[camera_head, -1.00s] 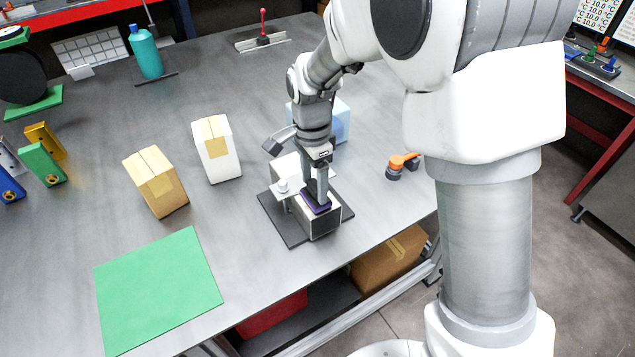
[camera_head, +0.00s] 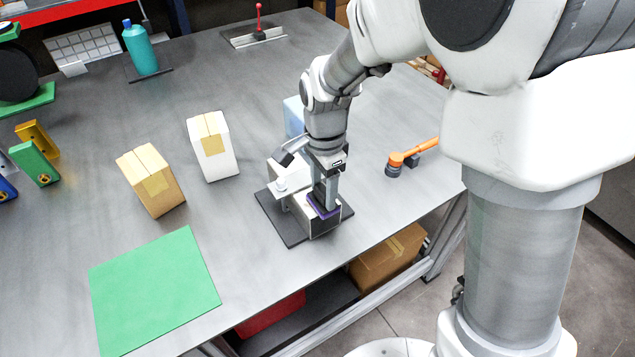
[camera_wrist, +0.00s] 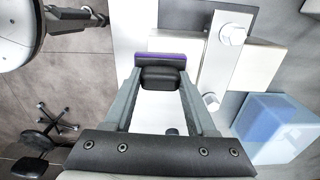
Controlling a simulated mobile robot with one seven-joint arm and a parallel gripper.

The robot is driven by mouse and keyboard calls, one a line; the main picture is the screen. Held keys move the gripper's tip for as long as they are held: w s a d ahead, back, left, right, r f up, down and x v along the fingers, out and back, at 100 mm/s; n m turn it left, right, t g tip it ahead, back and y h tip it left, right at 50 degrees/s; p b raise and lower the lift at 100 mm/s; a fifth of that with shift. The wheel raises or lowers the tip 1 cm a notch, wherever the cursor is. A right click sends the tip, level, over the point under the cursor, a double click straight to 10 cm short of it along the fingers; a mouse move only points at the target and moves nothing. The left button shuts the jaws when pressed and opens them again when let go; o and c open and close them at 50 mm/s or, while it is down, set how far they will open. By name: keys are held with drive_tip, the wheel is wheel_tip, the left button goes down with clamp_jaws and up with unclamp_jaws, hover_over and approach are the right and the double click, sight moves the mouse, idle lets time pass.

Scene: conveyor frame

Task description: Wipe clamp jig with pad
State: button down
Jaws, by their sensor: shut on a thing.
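The clamp jig is a set of pale blocks (camera_head: 309,228) with a clamp arm, on a dark base plate (camera_head: 278,222). In the wrist view, its light clamp bar (camera_wrist: 222,72) with bolt heads lies right of the fingers. My gripper (camera_head: 323,204) points down over the jig's front block, shut on a dark pad with a purple edge (camera_head: 325,212). The pad (camera_wrist: 166,76) sits between the fingertips in the wrist view. It appears to rest on the block's top, though exact contact cannot be told. My wrist and fingers hide part of the jig.
An orange-handled tool (camera_head: 412,154) lies right of the jig. A translucent blue box (camera_head: 294,116) stands behind it. A white carton (camera_head: 213,147) and a tan carton (camera_head: 152,181) stand to the left. A green mat (camera_head: 153,290) lies front left. Bare table separates them.

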drive_tip(key=shift+s+d, duration=0.45)
drive_tip(key=shift+s, duration=0.2)
drive_tip(key=shift+w+a+p, duration=0.2)
drive_tip(key=shift+w+a, duration=0.3)
drive_tip(key=shift+w, duration=0.2)
drive_tip(key=shift+w+a+p, duration=0.15)
drive_tip(key=shift+w+a, duration=0.35)
drive_tip(key=shift+w, duration=0.15)
drive_tip(key=shift+w+a+r+p, duration=0.2)
drive_tip(key=shift+w+a+p, duration=0.05)
drive_tip(key=shift+w+a, duration=0.25)
drive_tip(key=shift+w+a+r+p, duration=0.15)
drive_tip(key=shift+w+a+p, duration=0.1)
drive_tip(key=shift+w+a, duration=0.25)
drive_tip(key=shift+w, duration=0.2)
drive_tip(key=shift+a, duration=0.1)
drive_tip(key=r+p, duration=0.4)
drive_tip(key=r, duration=0.1)
drive_tip(key=shift+w+r, duration=0.2)
drive_tip(key=shift+r, duration=0.05)
